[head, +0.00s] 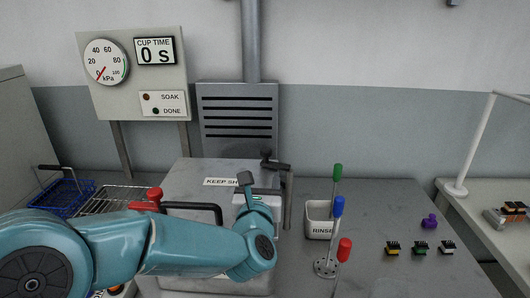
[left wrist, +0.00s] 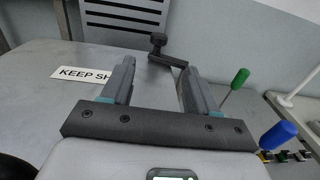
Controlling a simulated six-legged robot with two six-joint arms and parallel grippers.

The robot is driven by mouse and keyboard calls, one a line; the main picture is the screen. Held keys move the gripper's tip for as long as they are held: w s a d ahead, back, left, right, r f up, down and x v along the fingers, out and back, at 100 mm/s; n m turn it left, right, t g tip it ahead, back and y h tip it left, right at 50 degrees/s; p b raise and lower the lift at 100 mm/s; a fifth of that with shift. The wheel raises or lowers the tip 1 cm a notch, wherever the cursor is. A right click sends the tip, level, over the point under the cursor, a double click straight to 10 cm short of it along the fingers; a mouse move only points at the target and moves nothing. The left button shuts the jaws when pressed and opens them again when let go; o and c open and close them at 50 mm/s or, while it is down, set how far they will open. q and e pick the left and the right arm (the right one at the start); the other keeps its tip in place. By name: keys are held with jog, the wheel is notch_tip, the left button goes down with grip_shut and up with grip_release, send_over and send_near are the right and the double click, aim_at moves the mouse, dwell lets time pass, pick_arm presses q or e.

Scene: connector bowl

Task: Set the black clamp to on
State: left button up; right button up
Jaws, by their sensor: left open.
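The black clamp (head: 277,164) is a dark arm with a round knob at the back right of the grey metal box (head: 192,180). It also shows in the left wrist view (left wrist: 158,40), beyond my fingertips, with its arm running right and down behind the right finger. My left gripper (head: 262,187) is open and empty in front of the clamp. In the left wrist view its two fingers (left wrist: 158,72) point toward the clamp, with a gap between them. Contact is not visible. My left arm hides the front of the box. My right gripper is not in view.
A red knob (head: 154,194) and a black handle (head: 208,206) are left of my gripper. A RINSE cup (head: 319,220) and green, blue and red handled tools stand to the right. Small connectors (head: 420,248) lie farther right. A gauge panel (head: 130,75) stands behind.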

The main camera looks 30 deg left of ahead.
aim_at(266, 153)
pick_arm(q)
jog(key=p+x, duration=0.4)
jog(key=x, duration=1.1)
jog(key=shift+s, duration=0.1)
jog(key=shift+c, duration=0.2)
